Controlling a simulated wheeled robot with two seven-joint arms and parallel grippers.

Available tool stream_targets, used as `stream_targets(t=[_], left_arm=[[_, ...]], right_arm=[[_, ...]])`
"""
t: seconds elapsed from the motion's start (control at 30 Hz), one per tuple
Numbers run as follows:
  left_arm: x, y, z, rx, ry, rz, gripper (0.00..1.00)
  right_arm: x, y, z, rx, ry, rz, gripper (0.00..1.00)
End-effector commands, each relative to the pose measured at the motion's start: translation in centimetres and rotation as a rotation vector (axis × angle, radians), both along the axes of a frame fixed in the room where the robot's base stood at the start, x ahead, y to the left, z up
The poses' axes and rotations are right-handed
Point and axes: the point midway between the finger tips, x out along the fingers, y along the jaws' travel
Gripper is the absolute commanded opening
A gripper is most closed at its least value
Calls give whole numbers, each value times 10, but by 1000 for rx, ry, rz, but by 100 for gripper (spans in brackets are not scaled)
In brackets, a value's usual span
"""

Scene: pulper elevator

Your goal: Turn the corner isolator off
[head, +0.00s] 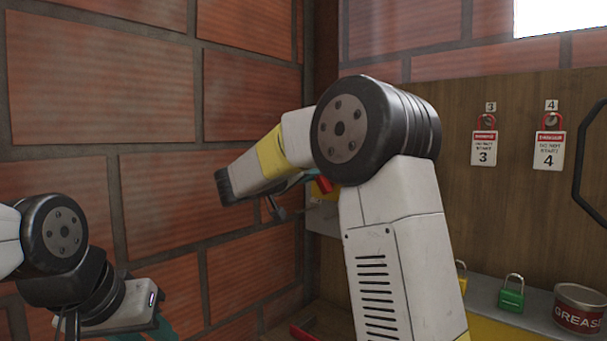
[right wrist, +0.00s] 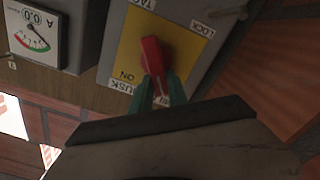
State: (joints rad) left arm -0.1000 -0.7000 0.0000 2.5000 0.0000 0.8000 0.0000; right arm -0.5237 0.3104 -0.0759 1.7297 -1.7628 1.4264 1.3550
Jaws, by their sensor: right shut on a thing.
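The corner isolator is a grey box with a yellow plate (right wrist: 134,42) and a red handle (right wrist: 151,54) in the right wrist view, which is turned over. Labels with ON, TAG and LOCK lettering show around the plate. My right gripper (right wrist: 158,85) has its green fingers shut on the red handle. In the head view my right forearm hides most of the isolator; a bit of the red handle (head: 324,184) shows beside the teal finger. My left gripper (head: 156,330) is at the lower left, away from the isolator, its fingers cut off by the frame.
A gauge (right wrist: 33,37) sits beside the isolator. Brick walls (head: 90,85) meet near the corner. Tags 3 (head: 484,148) and 4 (head: 549,150) hang on the wooden board. A green padlock (head: 511,294) and a grease tin (head: 579,310) stand on the shelf at right.

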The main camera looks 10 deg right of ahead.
Motion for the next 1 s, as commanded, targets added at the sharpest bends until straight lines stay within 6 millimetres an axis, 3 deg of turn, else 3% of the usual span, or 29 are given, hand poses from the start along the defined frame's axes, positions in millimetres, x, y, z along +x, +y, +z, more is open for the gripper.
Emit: stream_targets(t=[1.0], left_arm=[[0,0,0,0,0,0,36]], right_arm=[[8,7,-19,-532,684,1,0]])
